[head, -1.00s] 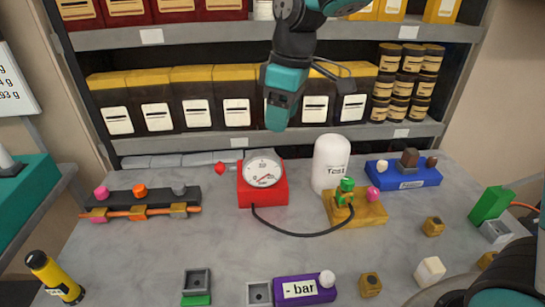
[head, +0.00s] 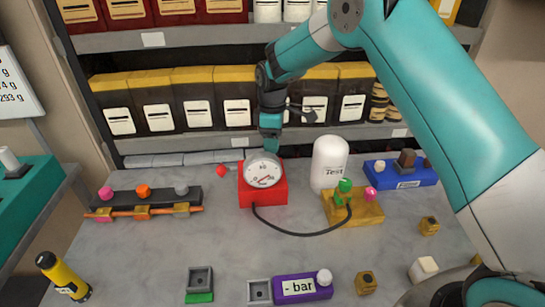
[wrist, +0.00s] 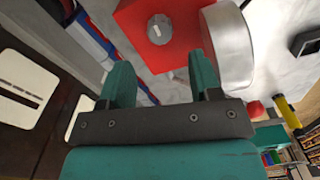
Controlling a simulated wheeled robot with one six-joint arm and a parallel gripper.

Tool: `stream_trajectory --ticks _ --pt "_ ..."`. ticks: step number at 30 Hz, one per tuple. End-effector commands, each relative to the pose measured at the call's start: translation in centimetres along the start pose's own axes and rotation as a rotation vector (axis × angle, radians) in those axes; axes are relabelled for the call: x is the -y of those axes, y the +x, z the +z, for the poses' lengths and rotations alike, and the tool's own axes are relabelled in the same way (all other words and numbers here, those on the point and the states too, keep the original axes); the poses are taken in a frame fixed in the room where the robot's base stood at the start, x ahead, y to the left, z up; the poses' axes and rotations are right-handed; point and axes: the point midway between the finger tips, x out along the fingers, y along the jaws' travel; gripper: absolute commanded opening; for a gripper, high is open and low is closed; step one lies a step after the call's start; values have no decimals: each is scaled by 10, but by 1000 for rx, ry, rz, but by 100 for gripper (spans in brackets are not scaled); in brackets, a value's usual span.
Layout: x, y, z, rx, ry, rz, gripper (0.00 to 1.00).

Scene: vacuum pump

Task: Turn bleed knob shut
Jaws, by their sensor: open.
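The red gauge box (head: 263,195) stands on the bench with a round white dial (head: 263,171) facing me. In the wrist view a grey round knob (wrist: 160,28) with a pale mark sits on a face of the red box (wrist: 140,55). The silver gauge body (wrist: 229,45) is to its right. The knob is hidden in the head view. My gripper (head: 270,145) points down just behind and above the dial. In the wrist view its two fingers (wrist: 162,78) are apart and empty, with the knob beyond the gap between them. I see no contact with it.
A white tank (head: 329,163) and a yellow block with a green valve (head: 355,207) stand right of the gauge. A red piece (head: 222,171) is at its left. A black hose (head: 300,234) loops in front. Shelves (head: 165,144) rise close behind. The bench front middle has free room.

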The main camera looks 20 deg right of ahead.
Motion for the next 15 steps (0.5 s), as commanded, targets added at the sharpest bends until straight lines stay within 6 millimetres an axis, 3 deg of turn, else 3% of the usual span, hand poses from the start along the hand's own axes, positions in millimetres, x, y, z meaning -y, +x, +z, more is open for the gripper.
stream_trajectory --ticks 6,15 --pt "1 44 0 1 0 -2 58" --pt "0 73 0 -1 0 1 58"
